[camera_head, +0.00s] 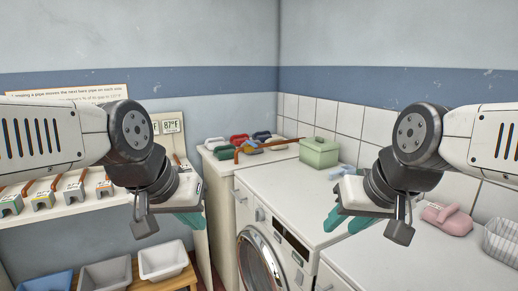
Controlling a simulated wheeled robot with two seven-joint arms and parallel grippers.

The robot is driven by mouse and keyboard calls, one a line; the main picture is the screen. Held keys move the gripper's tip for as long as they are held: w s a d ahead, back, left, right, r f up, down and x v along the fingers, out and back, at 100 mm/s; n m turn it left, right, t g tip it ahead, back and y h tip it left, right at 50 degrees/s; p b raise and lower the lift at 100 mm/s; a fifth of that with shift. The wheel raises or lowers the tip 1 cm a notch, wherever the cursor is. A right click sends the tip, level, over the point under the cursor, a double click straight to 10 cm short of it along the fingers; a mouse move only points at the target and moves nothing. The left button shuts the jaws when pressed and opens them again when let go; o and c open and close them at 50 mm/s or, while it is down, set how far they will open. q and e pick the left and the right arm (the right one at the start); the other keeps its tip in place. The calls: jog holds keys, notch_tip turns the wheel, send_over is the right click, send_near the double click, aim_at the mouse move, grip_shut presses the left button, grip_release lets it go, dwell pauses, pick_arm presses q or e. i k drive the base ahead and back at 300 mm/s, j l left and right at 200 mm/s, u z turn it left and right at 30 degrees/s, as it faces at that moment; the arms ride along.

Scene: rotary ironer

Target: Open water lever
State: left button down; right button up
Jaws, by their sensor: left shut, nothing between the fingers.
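No part in the head view can be told for sure as the water lever. Thin orange-brown pieces (56,183) stand above a row of small grey fittings (42,200) on the white shelf at the left; whether one is the lever I cannot tell. My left gripper (190,221) has teal fingers, is shut and empty, and hangs right of the shelf, in front of the far cabinet. My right gripper (347,220) shows two teal fingers spread apart with nothing between them, in front of the white machine's top (292,190).
A front-loading machine with a round door (258,265) stands in the middle. A green box (319,152) sits at its back. Several coloured items (240,140) lie on the far cabinet. A pink item (447,218) and a wire basket (502,240) are at right. Bins (162,260) stand lower left.

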aim_at(248, 144)
jog(key=i+j, duration=0.35)
jog(key=j, duration=0.65)
jog(key=i+j, duration=0.15)
jog(key=j, duration=0.15)
jog(key=i+j+z, duration=0.1)
jog(key=j, duration=0.25)
jog(key=i+j, duration=0.1)
jog(key=j, duration=0.2)
jog(key=i+l+z, duration=0.15)
jog(key=i, duration=1)
